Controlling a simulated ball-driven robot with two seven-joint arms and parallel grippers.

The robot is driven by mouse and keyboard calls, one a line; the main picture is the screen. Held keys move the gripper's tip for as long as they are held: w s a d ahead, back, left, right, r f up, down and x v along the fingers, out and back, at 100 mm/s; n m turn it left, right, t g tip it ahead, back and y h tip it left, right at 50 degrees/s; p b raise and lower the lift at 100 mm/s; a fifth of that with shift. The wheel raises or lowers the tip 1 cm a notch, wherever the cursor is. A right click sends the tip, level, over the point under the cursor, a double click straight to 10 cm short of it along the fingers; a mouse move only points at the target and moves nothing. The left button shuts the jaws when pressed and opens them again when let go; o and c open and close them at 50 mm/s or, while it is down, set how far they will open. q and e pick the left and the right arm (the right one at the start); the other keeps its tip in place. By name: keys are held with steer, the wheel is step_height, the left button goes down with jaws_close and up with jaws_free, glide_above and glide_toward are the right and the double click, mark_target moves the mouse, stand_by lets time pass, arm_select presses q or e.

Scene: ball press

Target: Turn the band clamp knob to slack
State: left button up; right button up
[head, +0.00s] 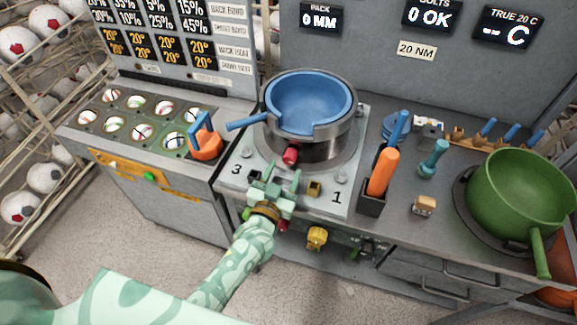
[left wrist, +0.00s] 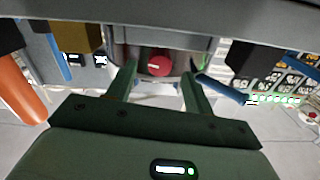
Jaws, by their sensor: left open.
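The band clamp knob, a red knob (head: 291,153), sticks out from the front of a round grey metal band (head: 325,147) around a blue pan (head: 310,104). My left gripper (head: 279,176) is just in front of and below the knob. Its green fingers are open and empty. In the left wrist view, the red knob (left wrist: 159,65) shows between the two spread fingers, beyond their tips; contact cannot be made out. My right gripper is in neither view.
A blue pan handle (head: 248,121) juts out left of the knob. An orange tool with a blue handle (head: 205,140) stands left. Orange and blue handled tools (head: 383,172) stand right in a dark holder. A green pot (head: 518,195) is at far right.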

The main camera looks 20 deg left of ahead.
mark_target(288, 162)
arm_select(q)
steer(key=w+b, duration=0.1)
steer(key=w, duration=0.3)
steer(key=shift+w, duration=0.15)
steer(key=c, duration=1)
steer(key=shift+d+r+n, duration=0.1)
steer(key=shift+n, duration=0.7)
